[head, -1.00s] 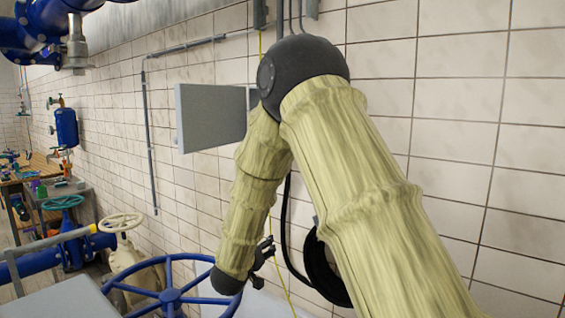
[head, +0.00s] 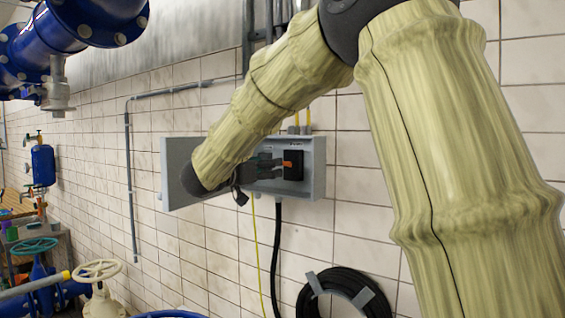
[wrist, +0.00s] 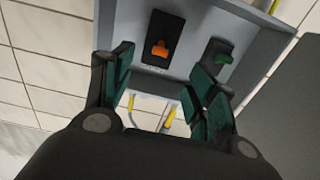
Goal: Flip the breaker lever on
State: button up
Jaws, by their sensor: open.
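The breaker box (head: 318,178) is a grey open box on the tiled wall, its door (head: 176,160) swung out to the left. Inside is a black breaker (head: 294,172) with an orange lever (head: 288,164). My gripper (head: 272,165) is in front of the box opening, beside the black breaker. In the wrist view my gripper (wrist: 160,72) has its fingers apart, nothing between them. The orange lever appears just beyond the fingertips; I cannot tell whether they touch.
Yellow cable fittings (head: 300,128) stand on the box's top. A black cable (head: 277,250) and a thin yellow-green wire (head: 255,240) hang below. A coiled black hose (head: 345,290) hangs lower right. A cream handwheel (head: 97,270) and blue pipes (head: 90,25) are on the left.

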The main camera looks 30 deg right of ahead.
aim_at(285, 164)
jog(key=p+x, duration=0.3)
jog(key=x, duration=0.4)
jog(key=shift+w+d, duration=0.15)
jog(key=shift+d, duration=0.15)
jog(key=shift+w+d+p, duration=0.15)
jog(key=shift+d+p, duration=0.2)
jog(key=shift+d, duration=0.1)
jog(key=c, duration=1.1)
